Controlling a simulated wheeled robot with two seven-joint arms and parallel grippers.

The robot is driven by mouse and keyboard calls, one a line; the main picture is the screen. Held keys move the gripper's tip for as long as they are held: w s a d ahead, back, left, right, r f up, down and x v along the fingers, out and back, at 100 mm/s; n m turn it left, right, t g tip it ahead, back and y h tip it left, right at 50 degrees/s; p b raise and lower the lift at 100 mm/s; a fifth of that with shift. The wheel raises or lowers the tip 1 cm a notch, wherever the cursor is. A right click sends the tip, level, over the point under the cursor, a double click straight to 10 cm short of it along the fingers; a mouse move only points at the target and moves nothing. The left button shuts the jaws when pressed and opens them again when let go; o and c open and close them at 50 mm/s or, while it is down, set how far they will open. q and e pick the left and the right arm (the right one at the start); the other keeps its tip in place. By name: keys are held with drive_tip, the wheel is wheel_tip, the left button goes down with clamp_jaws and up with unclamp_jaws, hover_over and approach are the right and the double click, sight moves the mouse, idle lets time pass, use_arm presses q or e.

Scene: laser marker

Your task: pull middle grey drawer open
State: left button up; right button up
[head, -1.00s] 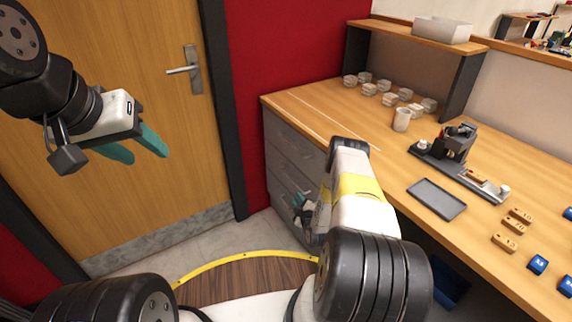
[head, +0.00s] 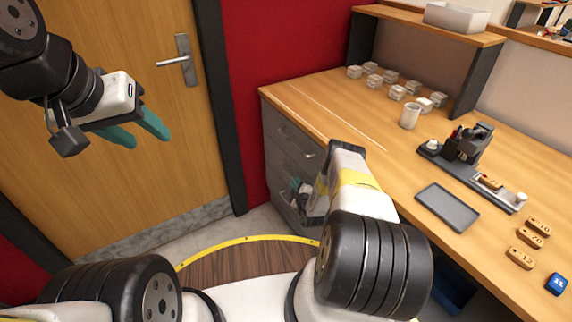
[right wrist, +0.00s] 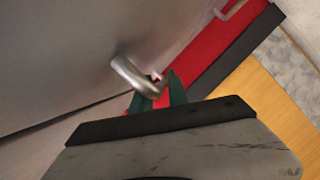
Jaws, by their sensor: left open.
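The grey drawer unit (head: 277,152) stands under the left end of the worktop, with its fronts facing my right arm. All its drawers look closed in the head view, but my right arm hides part of them. My right gripper (head: 298,188) is low at the drawer fronts. In the right wrist view a metal bar handle (right wrist: 132,76) reaches to the green fingertips of my right gripper (right wrist: 158,97). It overlaps one finger; whether the fingers grip it is unclear. My left gripper (head: 138,130) is open and empty in front of the door.
The wooden door (head: 110,190) with a lever handle (head: 178,62) is at the left. The worktop (head: 340,105) carries a grey tray (head: 447,207), a marking device (head: 468,145) and several small white blocks. Floor is free before the drawers.

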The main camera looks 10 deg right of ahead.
drive_tip(key=shift+w+f, duration=0.1)
drive_tip(key=shift+w, duration=0.1)
clamp_jaws()
idle(1.4)
